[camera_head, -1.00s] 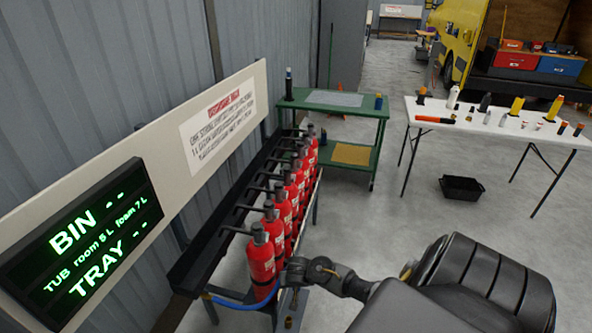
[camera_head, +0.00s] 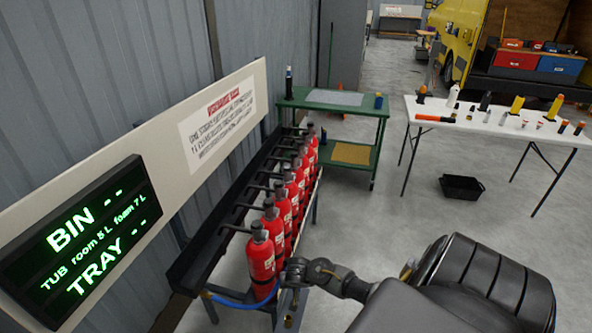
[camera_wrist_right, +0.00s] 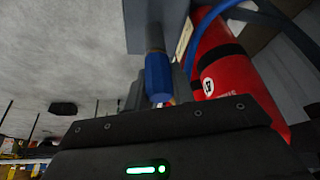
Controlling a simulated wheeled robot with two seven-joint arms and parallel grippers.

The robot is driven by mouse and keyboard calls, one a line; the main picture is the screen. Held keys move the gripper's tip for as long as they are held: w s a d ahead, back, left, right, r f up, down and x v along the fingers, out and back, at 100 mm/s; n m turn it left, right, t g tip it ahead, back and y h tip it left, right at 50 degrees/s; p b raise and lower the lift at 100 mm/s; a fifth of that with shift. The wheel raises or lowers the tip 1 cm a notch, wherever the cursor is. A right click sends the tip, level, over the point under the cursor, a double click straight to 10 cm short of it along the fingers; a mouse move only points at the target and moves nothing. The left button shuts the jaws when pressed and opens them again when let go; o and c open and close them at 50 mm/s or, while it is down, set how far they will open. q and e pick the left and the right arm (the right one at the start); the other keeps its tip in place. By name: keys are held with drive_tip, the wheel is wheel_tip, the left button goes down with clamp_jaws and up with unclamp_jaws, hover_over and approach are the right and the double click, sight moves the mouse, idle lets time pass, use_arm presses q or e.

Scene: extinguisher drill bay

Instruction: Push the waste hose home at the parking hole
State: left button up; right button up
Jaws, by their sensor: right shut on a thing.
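The blue waste hose (camera_head: 228,301) runs low in front of the nearest red extinguisher (camera_head: 261,258) to my right gripper (camera_head: 291,285). In the right wrist view its thick blue end (camera_wrist_right: 158,75) stands upright just beyond my gripper (camera_wrist_right: 160,102), which is shut on it. The top of this end meets a grey bracket (camera_wrist_right: 157,12), and a darker blue-grey collar shows between them. The parking hole itself is hidden, so I cannot tell how deep the end sits. My left gripper is not in view.
A row of red extinguishers stands along the dark rack (camera_head: 205,245) by the wall. A lit display (camera_head: 85,245) is at the left. A green cart (camera_head: 330,105), a white table (camera_head: 500,125) and a black crate (camera_head: 461,188) stand farther off. The floor between is clear.

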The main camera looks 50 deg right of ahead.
drive_tip(key=shift+f, duration=0.1)
drive_tip(key=o, duration=1.1)
drive_tip(key=p+v, duration=0.2)
drive_tip(key=v, duration=0.8)
drive_tip(key=shift+s+a+r+p, duration=0.1)
drive_tip(key=shift+s+r+p, duration=0.05)
drive_tip(key=shift+r+p, duration=0.2)
